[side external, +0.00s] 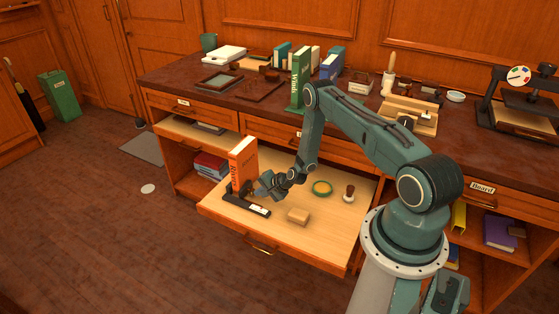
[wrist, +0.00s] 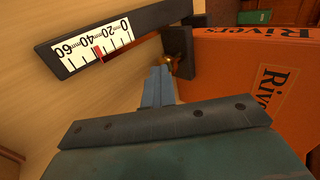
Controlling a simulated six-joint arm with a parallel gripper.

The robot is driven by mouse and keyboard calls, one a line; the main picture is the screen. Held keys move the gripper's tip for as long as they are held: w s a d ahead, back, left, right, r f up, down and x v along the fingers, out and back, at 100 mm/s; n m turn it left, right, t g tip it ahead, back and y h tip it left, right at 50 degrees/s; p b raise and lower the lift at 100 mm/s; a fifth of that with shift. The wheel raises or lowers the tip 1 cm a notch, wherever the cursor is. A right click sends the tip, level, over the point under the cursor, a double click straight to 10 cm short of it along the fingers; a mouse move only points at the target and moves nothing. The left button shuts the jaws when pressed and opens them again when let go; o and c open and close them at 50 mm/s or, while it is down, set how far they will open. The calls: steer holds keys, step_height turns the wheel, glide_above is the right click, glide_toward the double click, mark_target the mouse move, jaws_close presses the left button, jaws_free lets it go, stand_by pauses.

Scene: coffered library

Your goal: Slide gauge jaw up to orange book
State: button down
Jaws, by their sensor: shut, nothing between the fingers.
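The orange book (side external: 243,158) stands upright on the pulled-out wooden board, its spine reading "Rivers"; in the wrist view its orange side (wrist: 245,85) fills the right. The black gauge (side external: 250,206) lies at its foot, with a white scale (wrist: 92,44) marked 0 to 60 and a red pointer between 20 and 40. The gauge's black jaw (wrist: 178,42) with a brass knob is beside the book; I cannot tell whether they touch. My gripper (side external: 258,192) is shut and empty, its fingertips (wrist: 161,72) close to the knob; contact is unclear.
A green book (side external: 300,78) stands on the desk top behind my arm. The board's front right is clear.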

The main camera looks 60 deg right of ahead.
steer(key=shift+w+a, duration=0.15)
steer(key=shift+w, duration=0.15)
steer(key=shift+s, duration=0.75)
steer(key=s, duration=0.3)
steer(key=shift+s+d+r, duration=0.2)
steer(key=shift+s, duration=0.05)
steer(key=v, duration=0.9)
steer(key=shift+s, duration=0.15)
steer(key=shift+r, duration=0.2)
